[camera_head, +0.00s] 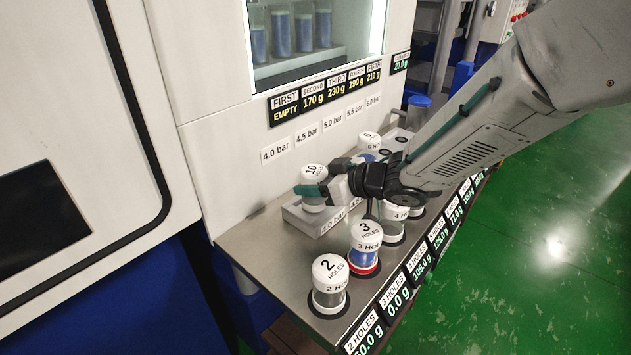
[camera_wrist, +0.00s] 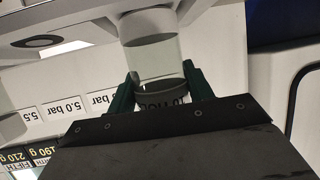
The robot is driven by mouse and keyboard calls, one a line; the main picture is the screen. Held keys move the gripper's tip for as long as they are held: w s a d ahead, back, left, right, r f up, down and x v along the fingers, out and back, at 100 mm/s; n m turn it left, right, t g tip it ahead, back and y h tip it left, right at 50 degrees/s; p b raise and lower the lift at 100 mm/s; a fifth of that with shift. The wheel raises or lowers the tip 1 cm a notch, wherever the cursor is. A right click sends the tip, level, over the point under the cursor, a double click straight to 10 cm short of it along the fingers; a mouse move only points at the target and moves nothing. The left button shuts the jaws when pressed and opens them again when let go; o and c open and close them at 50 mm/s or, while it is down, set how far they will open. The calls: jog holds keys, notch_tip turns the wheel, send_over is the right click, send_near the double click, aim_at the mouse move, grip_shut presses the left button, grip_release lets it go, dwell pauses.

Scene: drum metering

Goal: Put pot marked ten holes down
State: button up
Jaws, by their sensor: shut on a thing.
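The pot marked 10 holes (camera_head: 313,172) has a white lid and is upright at the left end of the white block (camera_head: 296,215), by the 4.0 bar label. My gripper (camera_head: 312,190) is shut on this pot. In the wrist view, the two dark green fingers (camera_wrist: 160,82) stand on either side of the pot's clear body (camera_wrist: 158,62), near its lettered lid. I cannot tell whether the pot's base rests in the block or is just above it. My arm hides part of the block.
The 2 holes pot (camera_head: 328,287), the 3 holes pot (camera_head: 365,247) and the 4 holes pot (camera_head: 396,220) stand along the shelf's front edge. Another white-lidded pot (camera_head: 369,141) stands further back. The machine wall (camera_head: 215,125) rises behind the block. Bare metal shelf (camera_head: 255,237) lies to the left.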

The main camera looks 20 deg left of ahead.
jog(key=o, duration=1.1)
jog(key=shift+f, duration=0.15)
jog(key=shift+r, duration=0.2)
jog(key=v, duration=1.2)
